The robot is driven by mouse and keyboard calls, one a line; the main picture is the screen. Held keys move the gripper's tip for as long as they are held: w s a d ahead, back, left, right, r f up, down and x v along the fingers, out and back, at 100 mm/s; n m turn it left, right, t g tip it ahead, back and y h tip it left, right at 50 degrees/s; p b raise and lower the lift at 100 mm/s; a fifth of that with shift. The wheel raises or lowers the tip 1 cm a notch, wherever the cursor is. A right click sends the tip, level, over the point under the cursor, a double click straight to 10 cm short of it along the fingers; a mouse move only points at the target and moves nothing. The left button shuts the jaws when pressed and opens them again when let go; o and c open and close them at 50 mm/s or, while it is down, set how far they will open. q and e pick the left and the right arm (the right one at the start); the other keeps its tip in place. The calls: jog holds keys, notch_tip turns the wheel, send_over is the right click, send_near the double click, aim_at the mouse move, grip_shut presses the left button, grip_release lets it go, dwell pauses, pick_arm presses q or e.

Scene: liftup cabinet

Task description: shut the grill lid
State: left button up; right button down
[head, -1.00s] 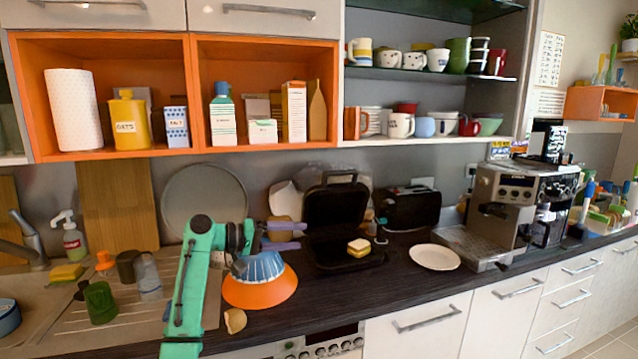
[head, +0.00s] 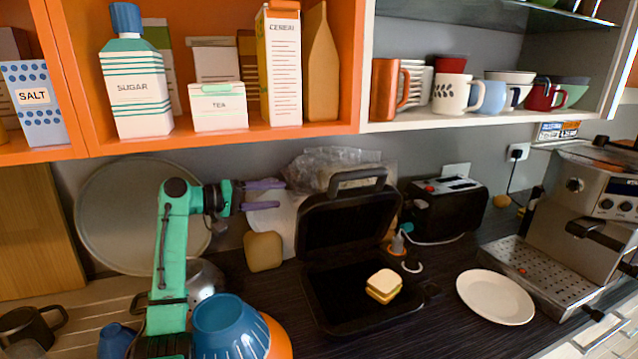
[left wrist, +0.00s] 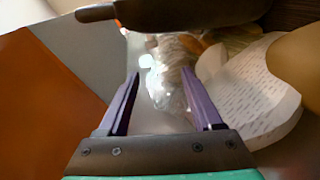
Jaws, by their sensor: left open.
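The black grill stands open on the dark counter, its lid (head: 343,222) raised and tilted back, with a handle (head: 357,178) on its top edge. A sandwich (head: 383,286) lies on the lower plate (head: 338,300). My left gripper (head: 283,195) is open and empty, with purple fingers pointing right, just left of the raised lid and apart from it. In the left wrist view, my left gripper (left wrist: 160,100) shows nothing between its fingertips, and a dark bar, probably the lid handle (left wrist: 170,14), crosses the top. My right gripper is not in view.
A black toaster (head: 447,208) stands right of the grill. A white plate (head: 495,297) lies on the counter before the coffee machine (head: 570,215). Blue and orange bowls (head: 228,325) stand front left. The orange shelf (head: 230,143) hangs above my left arm.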

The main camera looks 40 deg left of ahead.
aim_at(326, 191)
pick_arm(q)
jog(key=w+d+p, duration=0.1)
jog(key=w+d, duration=0.1)
jog(key=w+d+r+p, duration=0.1)
jog(key=w+d+p, duration=0.1)
jog(key=w, duration=0.1)
jog(key=shift+d+r, duration=0.2)
jog(key=shift+d, duration=0.05)
jog(key=p+x, duration=0.1)
jog(key=x, duration=0.1)
jog(key=p+x, duration=0.1)
jog(key=x, duration=0.2)
jog(key=a+f+x, duration=0.1)
jog(key=x, duration=0.1)
jog(key=shift+w+f+p, duration=0.1)
jog(key=shift+w+p, duration=0.15)
jog(key=shift+p, duration=0.15)
jog(key=shift+d, duration=0.35)
jog(key=shift+w+a+f, duration=0.1)
jog(key=shift+a, duration=0.05)
grip_shut()
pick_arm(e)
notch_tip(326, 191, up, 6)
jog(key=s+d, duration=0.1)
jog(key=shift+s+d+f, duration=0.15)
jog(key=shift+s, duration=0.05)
